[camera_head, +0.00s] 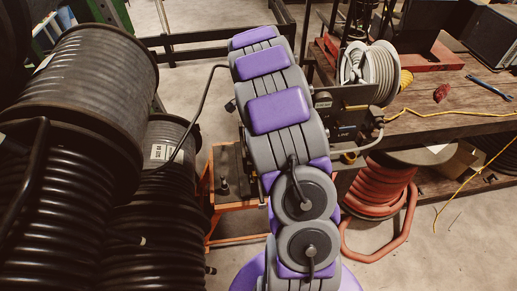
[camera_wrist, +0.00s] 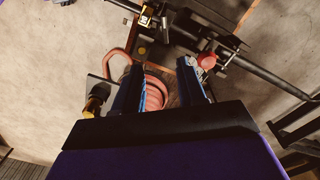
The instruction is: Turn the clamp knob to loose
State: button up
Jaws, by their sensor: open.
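My gripper (camera_wrist: 160,68) is open in the wrist view, with two dark, blue-edged fingers apart and nothing held between them. A round red part (camera_wrist: 207,62), which looks like a knob, sits just outside the right fingertip; I cannot tell whether it is the clamp knob or how it is turned. In the head view my own purple and grey arm covers the middle, and my gripper is hidden there. A dark boxed machine (camera_head: 352,118) shows partly behind the arm, at the workbench edge.
A coil of red hose (camera_head: 378,190) stands under the wooden workbench (camera_head: 440,95), and it shows between my fingers in the wrist view (camera_wrist: 155,92). A grey hose reel (camera_head: 375,70) is on the bench. Large black hose spools (camera_head: 85,75) crowd the left. An orange-framed stand (camera_head: 235,180) is beside my arm.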

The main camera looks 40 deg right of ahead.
jog(key=shift+m, duration=0.5)
jog(key=f, duration=0.3)
jog(key=d+f, duration=0.1)
jog(key=f, duration=0.3)
jog(key=f+b, duration=0.1)
jog(key=f, duration=0.2)
jog(key=shift+w+d+f, duration=0.2)
jog(key=shift+w+d, duration=0.05)
jog(key=shift+w, duration=0.1)
jog(key=f, duration=0.2)
jog(key=a+f, duration=0.1)
jog(key=f, duration=0.1)
jog(key=a+f, duration=0.1)
jog(key=f, duration=0.1)
jog(key=shift+f+b, duration=0.2)
jog(key=shift+b, duration=0.2)
jog(key=shift+f, duration=0.35)
jog(key=shift+d+f, duration=0.5)
jog(key=shift+d, duration=0.3)
jog(key=shift+a+r, duration=0.2)
jog(key=shift+a, duration=0.5)
jog(key=c, duration=0.5)
jog(key=shift+d, duration=0.1)
grip_shut()
jog(key=shift+d, duration=0.2)
